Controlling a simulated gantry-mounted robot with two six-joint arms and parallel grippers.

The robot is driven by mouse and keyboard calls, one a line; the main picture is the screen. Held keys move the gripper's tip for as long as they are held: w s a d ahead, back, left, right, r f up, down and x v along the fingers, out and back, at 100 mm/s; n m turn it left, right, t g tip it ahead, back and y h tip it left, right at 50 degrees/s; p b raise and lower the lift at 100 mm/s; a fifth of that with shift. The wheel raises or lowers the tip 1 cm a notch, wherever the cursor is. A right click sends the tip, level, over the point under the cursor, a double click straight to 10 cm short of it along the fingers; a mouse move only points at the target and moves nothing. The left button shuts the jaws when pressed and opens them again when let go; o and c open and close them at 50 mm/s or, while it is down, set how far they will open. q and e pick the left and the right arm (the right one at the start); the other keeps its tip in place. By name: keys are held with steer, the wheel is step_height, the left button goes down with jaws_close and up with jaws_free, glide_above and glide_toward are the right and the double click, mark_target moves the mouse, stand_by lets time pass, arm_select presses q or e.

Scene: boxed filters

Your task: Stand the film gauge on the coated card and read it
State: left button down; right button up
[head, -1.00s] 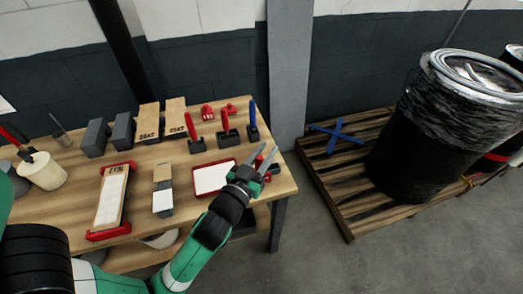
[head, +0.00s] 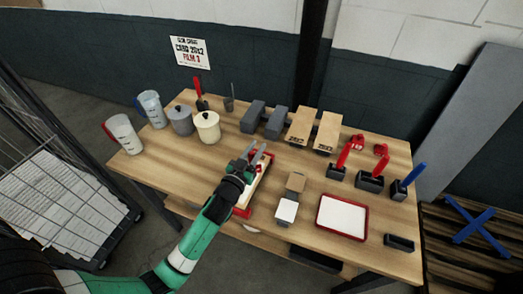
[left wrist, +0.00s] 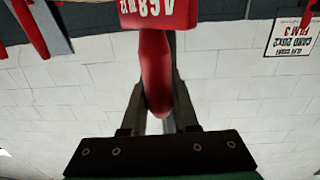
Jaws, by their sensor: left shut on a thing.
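My left gripper (head: 258,155) is shut on a red-handled tool (left wrist: 155,70), which I take to be the film gauge. In the left wrist view its red head with white lettering is at the top, cut off by the frame edge. In the head view the gripper is over the wooden board with a pale card (head: 261,187) and red ends, partly hiding it. I cannot tell whether the tool touches the card. My right gripper is not in view.
A red-rimmed white tray (head: 342,217) and a small black holder (head: 398,242), seemingly empty, are at the right. Red-handled tools (head: 343,155) and a blue one (head: 410,176) stand in holders behind. Pots (head: 207,126) are at the left. A placard (head: 191,53) hangs on the wall.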

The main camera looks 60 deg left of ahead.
arm_select(q)
steer(key=shift+n+g+y, duration=0.3)
steer(key=shift+y, duration=0.1)
steer(key=a+f+b, duration=0.1)
steer(key=s+a+f+b, duration=0.1)
steer(key=f+b, duration=0.1)
steer(key=a+f+b, duration=0.1)
steer(key=shift+s+f, duration=0.25)
steer(key=shift+f, duration=0.05)
steer(key=shift+f+b, duration=0.65)
steer(key=shift+b, duration=0.3)
stand_by(1.9)
step_height(320, 180, up, 7)
steer(key=p, duration=0.6)
steer(key=shift+d+r, duration=0.1)
steer(key=shift+r, duration=0.05)
